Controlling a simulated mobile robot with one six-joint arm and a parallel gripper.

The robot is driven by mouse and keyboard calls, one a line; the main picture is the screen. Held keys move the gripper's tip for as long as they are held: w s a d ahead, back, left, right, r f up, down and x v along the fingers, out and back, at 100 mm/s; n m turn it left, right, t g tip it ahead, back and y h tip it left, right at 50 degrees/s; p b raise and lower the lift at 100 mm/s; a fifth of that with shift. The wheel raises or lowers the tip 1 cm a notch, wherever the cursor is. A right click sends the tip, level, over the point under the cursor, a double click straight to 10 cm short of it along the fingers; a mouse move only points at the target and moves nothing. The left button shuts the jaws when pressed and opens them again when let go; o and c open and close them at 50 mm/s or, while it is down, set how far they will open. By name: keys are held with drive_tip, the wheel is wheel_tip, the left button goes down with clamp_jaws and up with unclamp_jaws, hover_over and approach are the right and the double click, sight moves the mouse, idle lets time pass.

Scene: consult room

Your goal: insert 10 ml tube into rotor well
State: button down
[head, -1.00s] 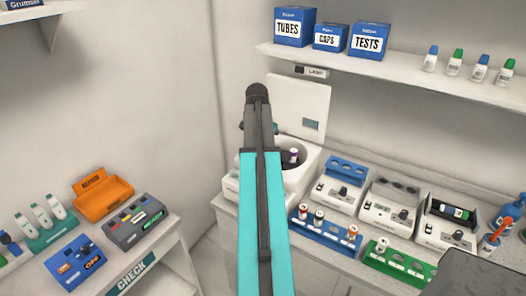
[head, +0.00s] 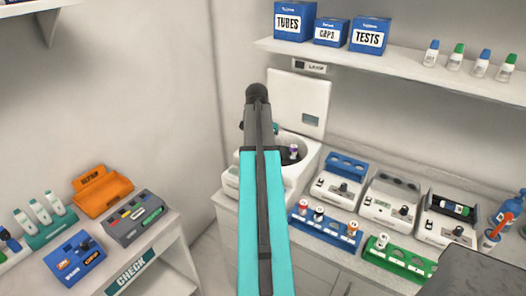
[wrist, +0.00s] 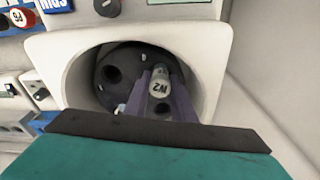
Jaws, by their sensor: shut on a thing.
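The open centrifuge (head: 306,172) stands at the left end of the counter, behind my arm. In the wrist view its pale rim (wrist: 215,70) surrounds a dark rotor (wrist: 100,88) with round wells. My gripper (wrist: 160,88) is inside the bowl, shut on a pale tube (wrist: 159,80) marked W2, with one purple-grey finger on each side. The tube's lower part is hidden, so I cannot tell whether it is in a well. An empty well (wrist: 113,75) shows left of the tube. In the head view a white and purple top (head: 293,152) shows in the bowl.
The raised lid (head: 300,97) stands behind the bowl. A blue rack (head: 325,228) with capped tubes and a green rack (head: 398,258) lie to the right, before several white devices (head: 388,208). A shelf (head: 400,70) runs above. A side table (head: 150,262) stands left.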

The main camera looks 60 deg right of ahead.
drive_tip(key=c, duration=1.4)
unclamp_jaws()
drive_tip(key=shift+r, duration=0.1)
wheel_tip(320, 180, up, 14)
drive_tip(key=a+b, duration=0.1)
drive_tip(key=b, duration=0.3)
drive_tip(key=shift+w+a+f, duration=0.15)
drive_tip(key=shift+a+f, duration=0.1)
drive_tip(key=shift+a, duration=0.1)
